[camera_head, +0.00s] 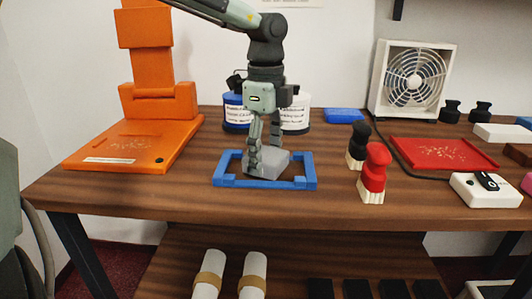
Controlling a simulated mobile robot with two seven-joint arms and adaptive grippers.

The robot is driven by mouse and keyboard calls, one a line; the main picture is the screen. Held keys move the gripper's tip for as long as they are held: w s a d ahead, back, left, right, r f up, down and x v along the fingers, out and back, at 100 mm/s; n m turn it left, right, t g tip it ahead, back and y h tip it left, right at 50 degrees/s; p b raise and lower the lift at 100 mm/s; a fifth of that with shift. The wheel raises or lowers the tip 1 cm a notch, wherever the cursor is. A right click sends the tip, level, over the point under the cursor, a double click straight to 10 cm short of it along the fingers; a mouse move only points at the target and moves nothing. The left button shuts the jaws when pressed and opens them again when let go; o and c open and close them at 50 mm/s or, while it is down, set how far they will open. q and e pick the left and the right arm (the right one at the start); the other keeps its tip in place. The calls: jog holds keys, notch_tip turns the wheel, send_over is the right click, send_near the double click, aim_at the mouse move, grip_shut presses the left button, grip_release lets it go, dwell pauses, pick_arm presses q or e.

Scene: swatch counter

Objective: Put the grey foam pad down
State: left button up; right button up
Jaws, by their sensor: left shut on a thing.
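The grey foam pad (272,161) is in the head view, inside the outline of a blue open frame (308,170) on the wooden counter. My left gripper (262,155) points down from above and is shut on the grey foam pad. The fingers cover part of the pad's left and back sides. I cannot tell whether the pad rests on the counter or is held just above it. My right gripper is not in view.
An orange stand (150,140) is on the left. Blue and white labelled tubs (296,118) stand behind the gripper. Red (374,172) and black (358,146) knobbed brushes stand to the right, near a red tray (440,152), a white fan (412,75) and a white switch box (485,192). Bare counter lies in front.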

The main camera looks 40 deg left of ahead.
aim_at(266, 155)
pick_arm(q)
jog(key=o, duration=0.8)
notch_tip(266, 155, up, 12)
jog(key=shift+r, duration=0.1)
dwell(0.3)
jog(key=shift+s, duration=0.15)
dwell(0.4)
